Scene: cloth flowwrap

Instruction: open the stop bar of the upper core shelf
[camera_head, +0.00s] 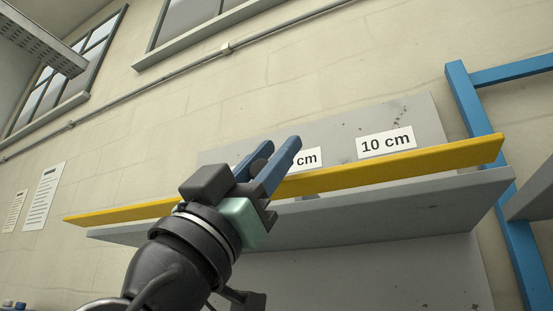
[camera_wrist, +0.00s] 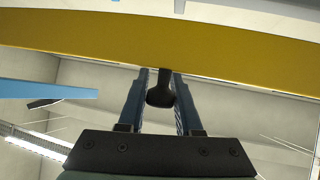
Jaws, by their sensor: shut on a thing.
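The yellow stop bar (camera_head: 400,167) runs along the front of the grey upper core shelf (camera_head: 420,194). In the wrist view, the yellow bar (camera_wrist: 240,58) crosses the upper part of the picture. My gripper (camera_head: 272,155) is in front of the bar, with its blue fingers pointing up and to the right. In the wrist view, my gripper (camera_wrist: 161,80) has a finger on each side of a dark handle (camera_wrist: 160,96) on the bar, and is shut on it. In the head view, my gripper hides part of the bar and of a label.
A white "10 cm" label (camera_head: 387,142) and a partly hidden "cm" label (camera_head: 307,158) are on the grey back panel. A blue upright (camera_head: 467,100) stands at the right, with another grey shelf (camera_head: 535,200) beside it. The wall behind has windows and a pipe.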

